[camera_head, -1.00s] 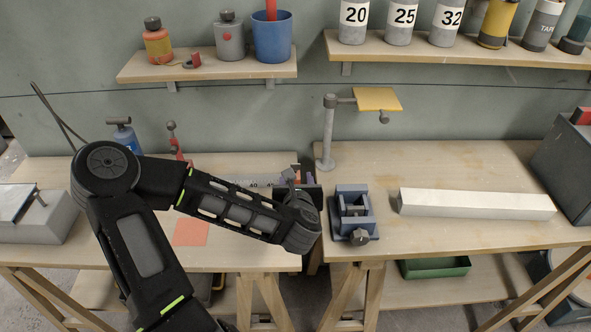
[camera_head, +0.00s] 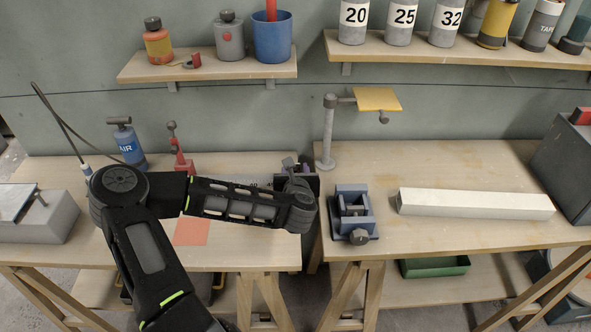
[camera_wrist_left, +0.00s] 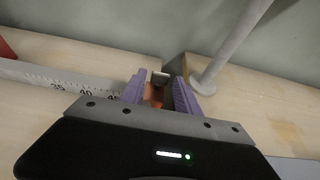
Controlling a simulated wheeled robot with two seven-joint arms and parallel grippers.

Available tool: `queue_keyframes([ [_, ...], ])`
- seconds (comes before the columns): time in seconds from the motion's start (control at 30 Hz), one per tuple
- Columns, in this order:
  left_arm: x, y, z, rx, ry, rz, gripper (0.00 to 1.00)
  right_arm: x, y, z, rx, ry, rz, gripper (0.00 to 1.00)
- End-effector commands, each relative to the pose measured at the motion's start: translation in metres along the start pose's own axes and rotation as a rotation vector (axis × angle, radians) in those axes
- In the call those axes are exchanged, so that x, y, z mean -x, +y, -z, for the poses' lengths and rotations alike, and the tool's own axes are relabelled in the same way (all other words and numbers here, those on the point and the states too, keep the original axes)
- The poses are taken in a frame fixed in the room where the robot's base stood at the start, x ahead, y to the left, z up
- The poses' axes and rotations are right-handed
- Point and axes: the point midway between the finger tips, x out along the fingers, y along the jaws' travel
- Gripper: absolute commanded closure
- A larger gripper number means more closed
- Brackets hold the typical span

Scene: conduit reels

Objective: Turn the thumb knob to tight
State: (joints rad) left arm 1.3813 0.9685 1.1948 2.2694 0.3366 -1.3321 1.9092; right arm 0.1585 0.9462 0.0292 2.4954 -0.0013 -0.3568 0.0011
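A ruler (camera_wrist_left: 75,86) lies along the left bench and shows in the wrist view. At its right end is a dark stop (camera_head: 312,182) with a small grey piece (camera_head: 288,163) on top, mostly hidden by my arm; I cannot tell surely whether this is the thumb knob. My left gripper (camera_wrist_left: 160,92) is over this end, its purple fingers apart. An orange part (camera_wrist_left: 152,96) and a pale grey piece (camera_wrist_left: 160,77) show in the gap, not visibly gripped. My right gripper is out of view.
A grey-blue vise (camera_head: 352,212) with a dark round knob (camera_head: 359,237) stands on the right bench near a white bar (camera_head: 475,203). A grey post (camera_head: 328,130) rises close behind the gripper. A gap separates the two benches.

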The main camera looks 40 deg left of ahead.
Motion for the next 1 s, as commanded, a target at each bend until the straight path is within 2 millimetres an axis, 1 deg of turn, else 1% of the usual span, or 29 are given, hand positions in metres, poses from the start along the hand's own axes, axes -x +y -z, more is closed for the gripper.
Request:
queue_keyframes([
  [0.03,0.0001,0.0,0.0,0.0,0.0,0.0,0.67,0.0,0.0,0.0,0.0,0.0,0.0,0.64],
  [0.07,0.0001,0.0,0.0,0.0,0.0,0.0,0.69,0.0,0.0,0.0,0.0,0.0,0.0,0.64],
  [0.43,0.0002,0.0,0.0,0.0,0.0,0.0,0.99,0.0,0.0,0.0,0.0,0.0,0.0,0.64],
  [0.83,0.0003,0.0009,-0.0004,-0.003,0.0,0.006,1.0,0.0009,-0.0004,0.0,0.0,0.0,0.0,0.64],
  [1.0,0.0006,0.0022,-0.0011,-0.017,0.0,0.038,1.0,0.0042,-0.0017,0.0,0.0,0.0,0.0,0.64],
])
